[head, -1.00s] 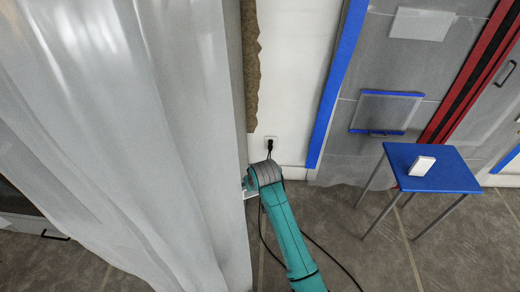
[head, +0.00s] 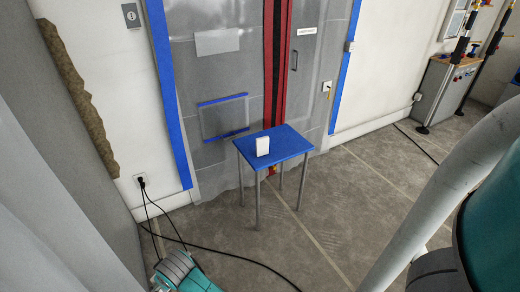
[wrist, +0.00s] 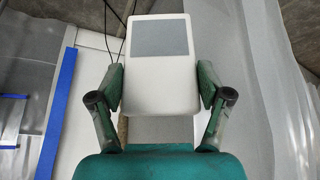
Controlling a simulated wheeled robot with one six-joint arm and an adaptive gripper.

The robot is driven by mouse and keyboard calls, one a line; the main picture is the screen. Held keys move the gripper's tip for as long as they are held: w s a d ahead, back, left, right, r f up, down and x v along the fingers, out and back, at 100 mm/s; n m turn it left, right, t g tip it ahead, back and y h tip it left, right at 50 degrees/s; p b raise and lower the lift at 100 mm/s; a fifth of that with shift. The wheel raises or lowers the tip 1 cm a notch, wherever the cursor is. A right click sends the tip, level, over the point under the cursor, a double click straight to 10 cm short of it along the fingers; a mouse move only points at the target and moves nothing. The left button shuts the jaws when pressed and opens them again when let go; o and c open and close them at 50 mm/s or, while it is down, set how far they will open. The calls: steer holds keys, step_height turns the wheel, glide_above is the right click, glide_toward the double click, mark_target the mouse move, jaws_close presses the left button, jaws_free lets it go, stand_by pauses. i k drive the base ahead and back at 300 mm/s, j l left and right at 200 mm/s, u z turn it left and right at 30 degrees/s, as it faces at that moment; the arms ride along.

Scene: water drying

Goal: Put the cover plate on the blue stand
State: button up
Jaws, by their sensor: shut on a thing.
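In the wrist view my gripper (wrist: 160,90) is shut on a white plate with rounded corners and a grey rectangular panel, which I take as the cover plate (wrist: 150,103). One finger pad presses on each side of its lower part. The blue stand (head: 289,143), a small blue-topped table on thin grey legs, stands near the middle of the head view. A small white box (head: 263,146) is upright on its top, left of centre.
Translucent plastic sheeting (head: 60,190) hangs at the left. A black cable (head: 225,257) runs from a wall socket (head: 141,181) over the floor. Behind the stand is a sheeted wall with a red zip strip (head: 275,65). The floor (head: 330,215) right of the stand is clear.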

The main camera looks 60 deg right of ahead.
mark_target(290, 143)
steer(key=k+z, duration=0.2)
steer(key=z, duration=0.15)
steer(key=k+z, duration=0.15)
steer(key=z, duration=0.15)
steer(key=k+l+z, duration=0.15)
steer(key=z, duration=0.2)
steer(key=i+j+z, duration=0.35)
steer(key=j, duration=0.25)
steer(key=i+j+z, duration=0.15)
steer(key=i+j, duration=0.15)
steer(key=i+j+z, duration=0.15)
steer(key=j, duration=0.25)
